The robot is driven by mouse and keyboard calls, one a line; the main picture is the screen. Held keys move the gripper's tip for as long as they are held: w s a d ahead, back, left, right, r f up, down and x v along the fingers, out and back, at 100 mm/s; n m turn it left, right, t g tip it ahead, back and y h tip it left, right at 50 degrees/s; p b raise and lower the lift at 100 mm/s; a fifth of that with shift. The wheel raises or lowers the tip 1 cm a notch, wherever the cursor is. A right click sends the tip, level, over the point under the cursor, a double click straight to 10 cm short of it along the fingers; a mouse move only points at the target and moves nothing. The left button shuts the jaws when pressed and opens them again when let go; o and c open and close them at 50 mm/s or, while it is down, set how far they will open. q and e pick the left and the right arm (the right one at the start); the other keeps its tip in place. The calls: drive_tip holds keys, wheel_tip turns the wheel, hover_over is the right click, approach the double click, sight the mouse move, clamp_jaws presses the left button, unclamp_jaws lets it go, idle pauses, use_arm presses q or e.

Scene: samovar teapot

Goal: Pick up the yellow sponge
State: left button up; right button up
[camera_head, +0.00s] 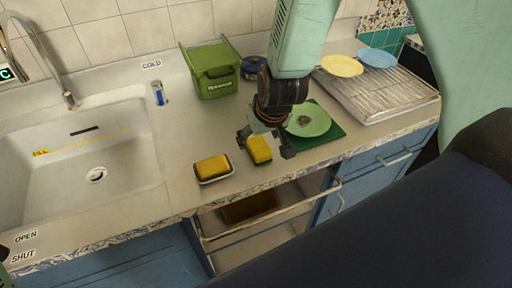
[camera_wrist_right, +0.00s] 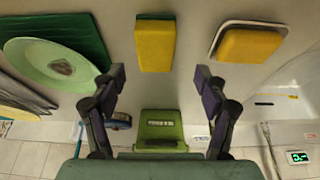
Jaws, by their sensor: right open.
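The yellow sponge (camera_head: 259,150) lies on the counter just below my right gripper, with a green side showing at its edge. In the right wrist view the sponge (camera_wrist_right: 155,45) sits between and beyond the fingertips, apart from them. My right gripper (camera_head: 266,146) is open and empty above the counter; its two spread fingers also show in the wrist view (camera_wrist_right: 160,78). A second yellow block (camera_head: 212,167) rests on a pale-rimmed dish to the left of the sponge. My left gripper cannot be made out; only a dark sliver shows at the left edge.
A green plate (camera_head: 308,120) on a dark green mat (camera_head: 327,142) lies close right of the sponge. A green caddy (camera_head: 211,70) stands behind. The sink (camera_head: 100,150) is at left. An open drawer (camera_head: 275,218) juts out below the counter's front edge.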

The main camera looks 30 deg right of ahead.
sight(260, 145)
drive_tip(key=x, duration=0.3)
drive_tip(key=b+x, duration=0.1)
drive_tip(key=x, duration=0.1)
drive_tip(key=shift+s+d+f, duration=0.15)
drive_tip(key=shift+s+d, duration=0.15)
drive_tip(key=shift+d, duration=0.05)
drive_tip(key=shift+w+a+f, duration=0.2)
drive_tip(key=shift+w+f, duration=0.05)
drive_tip(key=shift+f, duration=0.1)
drive_tip(key=shift+s+d, duration=0.1)
drive_tip(key=shift+d, duration=0.1)
drive_tip(key=shift+c, duration=0.5)
drive_tip(key=shift+a, duration=0.15)
drive_tip(key=c, duration=0.9)
